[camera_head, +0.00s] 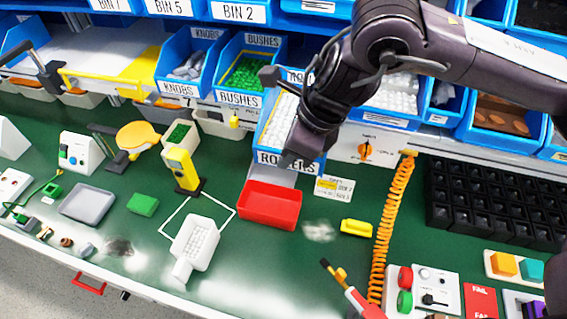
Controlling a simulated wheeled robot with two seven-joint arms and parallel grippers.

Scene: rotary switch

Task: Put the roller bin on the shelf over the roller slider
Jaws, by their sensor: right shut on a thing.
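The roller bin (277,136) is a blue bin of white rollers with a ROLLERS label on its front. My right gripper (305,158) is shut on it at its right front side. The gripper and wrist hide the bin's right part and some of the label. The bin sits farther forward than the bushes bin beside it. The roller slider (284,178) is a pale chute just below the bin's front, mostly covered, above a red tray (270,207). I cannot tell whether the bin touches the shelf (215,107). My left gripper is not in view.
The bushes bin (240,99) and knobs bin (178,89) stand left of the roller bin. A bin of white parts (393,96) is to the right, partly behind my arm. A yellow device (183,168), white scoop (195,243) and orange coiled cord (388,225) occupy the green bench.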

